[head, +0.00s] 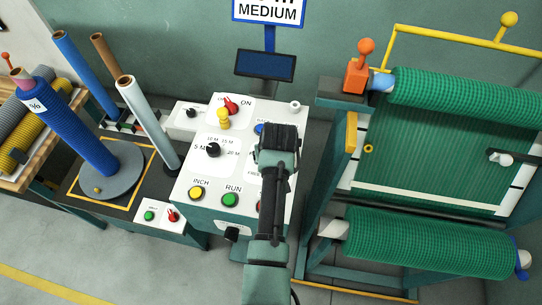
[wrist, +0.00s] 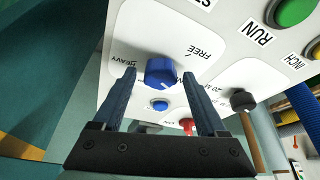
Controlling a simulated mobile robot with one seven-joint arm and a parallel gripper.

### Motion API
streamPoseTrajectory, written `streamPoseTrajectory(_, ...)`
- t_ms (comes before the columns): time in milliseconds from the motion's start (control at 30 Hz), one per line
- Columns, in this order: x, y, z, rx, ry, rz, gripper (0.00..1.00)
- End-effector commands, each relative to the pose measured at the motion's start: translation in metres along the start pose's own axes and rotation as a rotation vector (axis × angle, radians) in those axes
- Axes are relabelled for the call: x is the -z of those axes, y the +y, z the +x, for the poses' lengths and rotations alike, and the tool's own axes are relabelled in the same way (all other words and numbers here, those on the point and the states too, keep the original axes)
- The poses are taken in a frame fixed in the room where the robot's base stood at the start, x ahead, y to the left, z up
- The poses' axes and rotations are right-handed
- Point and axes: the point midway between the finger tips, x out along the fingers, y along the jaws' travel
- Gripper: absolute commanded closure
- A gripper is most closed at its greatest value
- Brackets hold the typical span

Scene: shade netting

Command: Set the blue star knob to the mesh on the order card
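The blue star knob (wrist: 160,71) sits on the white control panel in the wrist view, with HEAVY and FREE printed beside it. A pale mark shows on its face; which setting it points at is unclear. In the head view my gripper (head: 279,145) hides that part of the panel. The order card (head: 268,11) reads MEDIUM, its upper line cut off.
The panel (head: 183,180) also holds a black knob (head: 213,150), a red switch (head: 231,106), a yellow INCH button (head: 195,193) and a green RUN button (head: 230,200). A dark screen (head: 265,65) stands behind. Green netting rolls (head: 430,240) are at the right.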

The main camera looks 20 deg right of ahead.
Motion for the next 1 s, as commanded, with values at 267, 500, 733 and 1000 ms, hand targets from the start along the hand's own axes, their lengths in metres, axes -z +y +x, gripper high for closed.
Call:
streamPoseTrajectory(267,-0.0001,-0.0001,-0.0002,0.0,0.0,0.0,0.78)
streamPoseTrajectory(500,-0.0001,-0.0001,-0.0003,0.0,-0.001,0.0,1.0)
streamPoseTrajectory(733,-0.0001,-0.0008,-0.0003,-0.015,-0.001,0.034,1.0)
streamPoseTrajectory(1000,0.0003,-0.0026,-0.0001,-0.077,0.0,0.183,1.0)
